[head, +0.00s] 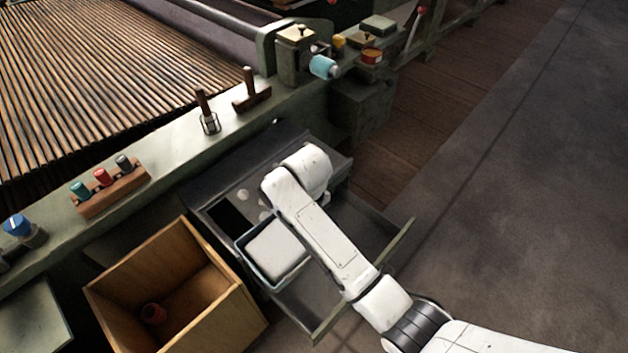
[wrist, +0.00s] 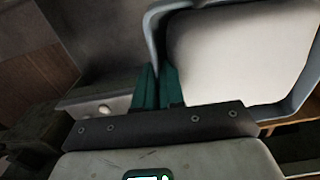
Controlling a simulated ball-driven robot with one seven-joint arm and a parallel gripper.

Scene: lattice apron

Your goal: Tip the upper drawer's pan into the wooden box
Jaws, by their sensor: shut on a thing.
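The pan (head: 244,256) has a grey-blue rim and a pale, flat white inside; I cannot tell if that is its contents or its floor. It appears over the open drawer (head: 318,318) in the head view, beside my arm. In the wrist view my gripper (wrist: 159,84) has its teal fingers shut on the side wall of the pan (wrist: 152,24). My forearm hides the fingers in the head view.
The green machine frame (head: 165,160) runs along the back, carrying a rack of coloured knobs (head: 108,185) and two upright tools (head: 206,110). Small white round things (head: 243,195) show near the pan. Bare grey floor (head: 520,200) lies open at the right.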

